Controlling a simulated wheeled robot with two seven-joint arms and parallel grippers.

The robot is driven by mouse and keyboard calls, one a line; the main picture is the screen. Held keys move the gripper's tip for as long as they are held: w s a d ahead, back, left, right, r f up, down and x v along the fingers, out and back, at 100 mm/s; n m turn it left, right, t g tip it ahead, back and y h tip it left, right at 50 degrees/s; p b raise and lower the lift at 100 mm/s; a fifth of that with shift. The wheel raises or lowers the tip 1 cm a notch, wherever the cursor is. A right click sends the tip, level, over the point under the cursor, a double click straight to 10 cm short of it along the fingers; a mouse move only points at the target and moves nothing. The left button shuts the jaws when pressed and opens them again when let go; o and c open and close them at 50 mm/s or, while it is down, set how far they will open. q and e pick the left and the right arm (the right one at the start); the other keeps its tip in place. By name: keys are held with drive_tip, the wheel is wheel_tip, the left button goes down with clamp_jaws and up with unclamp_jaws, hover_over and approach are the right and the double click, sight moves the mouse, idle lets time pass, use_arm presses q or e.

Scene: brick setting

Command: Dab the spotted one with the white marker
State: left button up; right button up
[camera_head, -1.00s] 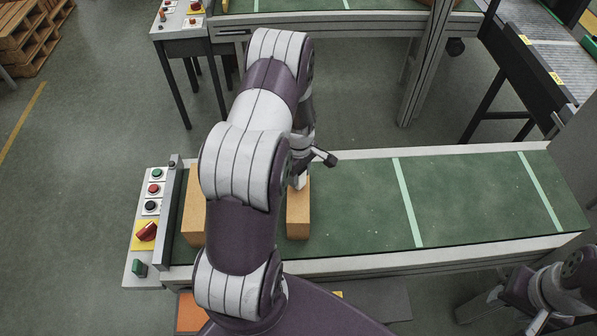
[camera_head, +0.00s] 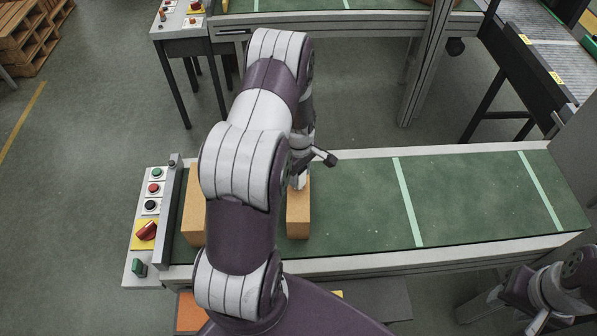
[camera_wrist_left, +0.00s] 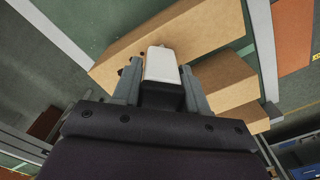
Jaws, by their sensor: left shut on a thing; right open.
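My left gripper (camera_wrist_left: 160,88) is shut on the white marker (camera_wrist_left: 161,65), a pale block with a dark lower part. In the head view this gripper (camera_head: 301,172) is partly hidden by my arm, above the far end of a tan box (camera_head: 298,220). In the left wrist view the marker's white end overlaps that tan box (camera_wrist_left: 205,28); a few dark spots show on it beside the left finger. I cannot tell whether marker and box touch. A second tan box (camera_head: 193,205) stands to the left, partly behind my arm. My right gripper (camera_head: 499,300) is open at the lower right.
The boxes stand on a green conveyor belt (camera_head: 350,205) with pale cross stripes; its right part is clear. A control panel (camera_head: 152,208) with buttons and a red knob is at its left end. Another conveyor (camera_head: 330,18) stands behind.

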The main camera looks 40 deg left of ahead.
use_arm(q)
wheel_tip(320, 180, up, 7)
drive_tip(key=p, duration=0.5)
idle(0.4)
